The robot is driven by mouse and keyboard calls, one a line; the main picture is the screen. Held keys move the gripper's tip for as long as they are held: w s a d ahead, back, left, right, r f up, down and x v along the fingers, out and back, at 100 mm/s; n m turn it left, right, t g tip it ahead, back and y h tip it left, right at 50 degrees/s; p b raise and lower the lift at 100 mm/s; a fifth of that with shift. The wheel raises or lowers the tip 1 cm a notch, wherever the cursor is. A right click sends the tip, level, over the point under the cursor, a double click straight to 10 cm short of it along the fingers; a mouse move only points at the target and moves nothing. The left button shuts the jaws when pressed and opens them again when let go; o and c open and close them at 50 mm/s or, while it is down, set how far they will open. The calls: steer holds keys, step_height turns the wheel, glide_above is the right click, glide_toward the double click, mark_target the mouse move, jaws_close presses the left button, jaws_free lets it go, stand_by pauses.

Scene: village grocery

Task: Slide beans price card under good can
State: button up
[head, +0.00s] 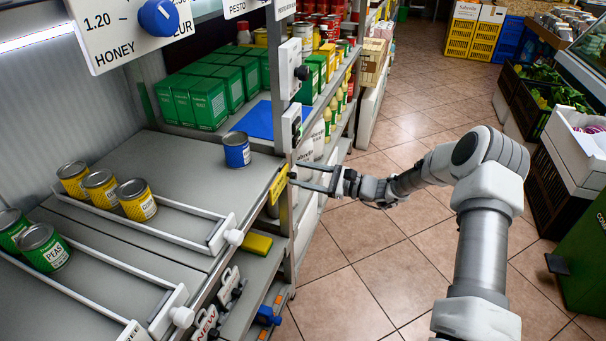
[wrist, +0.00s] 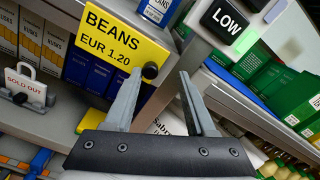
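The yellow beans price card (wrist: 105,52) reads "BEANS EUR 1.20" and has a black knob (wrist: 150,70) near its right edge. In the head view the card (head: 278,184) is on the shelf's front edge, seen nearly edge-on. My gripper (wrist: 158,75) is open and empty, with the knob seen between its fingertips; I cannot tell whether they touch it. In the head view my gripper (head: 313,177) is just right of the card. A blue can (head: 236,151) stands upright on the shelf behind the card; its lower part shows in the wrist view (wrist: 157,10).
Yellow cans (head: 101,190) and green peas cans (head: 44,247) stand in lanes to the left. A shelf post with a "LOW" switch box (wrist: 226,18) is close right of my gripper. The tiled aisle (head: 345,255) is clear.

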steer(key=p+v, duration=0.3)
steer(key=v, duration=1.4)
steer(key=shift+d, duration=0.2)
steer(key=shift+s, duration=0.15)
steer(key=s+a+r+n+g+h, duration=0.7)
steer(key=s+a+r+n+h, duration=0.25)
steer(key=s+r, duration=0.45)
steer(key=s+d+r+n+t+h, duration=0.25)
steer(key=s+r+n+h, duration=0.2)
steer(key=s, duration=0.45)
steer(key=s+d+r+n+t+h, duration=0.1)
steer(key=s+r+n+t+h, duration=0.3)
steer(key=s, duration=0.5)
step_height(320, 180, up, 19)
steer(key=m+y+p, duration=0.1)
steer(key=p, duration=1.8)
steer(key=shift+w+r+g, duration=0.15)
steer(key=shift+w+g, duration=0.1)
steer(key=shift+g, duration=0.1)
steer(key=shift+d, duration=0.15)
